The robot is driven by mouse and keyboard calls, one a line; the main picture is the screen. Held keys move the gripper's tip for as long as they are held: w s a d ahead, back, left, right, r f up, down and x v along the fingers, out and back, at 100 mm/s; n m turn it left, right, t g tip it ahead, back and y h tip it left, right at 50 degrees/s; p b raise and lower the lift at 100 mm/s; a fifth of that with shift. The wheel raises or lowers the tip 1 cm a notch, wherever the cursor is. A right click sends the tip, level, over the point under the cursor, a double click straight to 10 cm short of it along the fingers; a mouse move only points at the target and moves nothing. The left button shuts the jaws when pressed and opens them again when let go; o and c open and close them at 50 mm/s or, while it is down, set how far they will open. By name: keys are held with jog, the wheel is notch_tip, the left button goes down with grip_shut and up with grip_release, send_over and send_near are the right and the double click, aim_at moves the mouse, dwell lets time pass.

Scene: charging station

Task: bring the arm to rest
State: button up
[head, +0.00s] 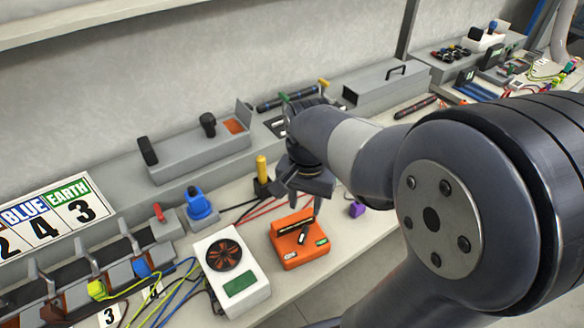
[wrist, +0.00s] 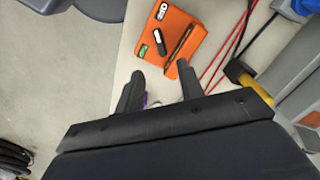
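My arm reaches from the right of the head view over the bench (head: 345,245). My gripper (head: 300,196) hangs above the bench, behind the orange box (head: 299,239) and beside the yellow-handled post (head: 262,170). In the wrist view my gripper (wrist: 160,70) has its two dark fingers well apart, with nothing held between them. The orange box (wrist: 168,35) with a black lever and a slot lies beyond the fingertips in that view. The gripper's fingertips are partly dark and small in the head view.
A white meter with a round fan (head: 232,270) stands left of the orange box. A small purple block (head: 357,209) lies to its right. Red and black cables run behind. A blue knob (head: 199,203) and grey boxes (head: 200,152) line the back.

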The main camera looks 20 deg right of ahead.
aim_at(303, 233)
notch_tip(303, 233, down, 10)
jog(key=shift+f+b, duration=0.2)
jog(key=shift+b, duration=0.1)
jog(key=shift+f, duration=0.35)
jog(key=shift+r+n, duration=0.1)
jog(key=shift+n, duration=0.5)
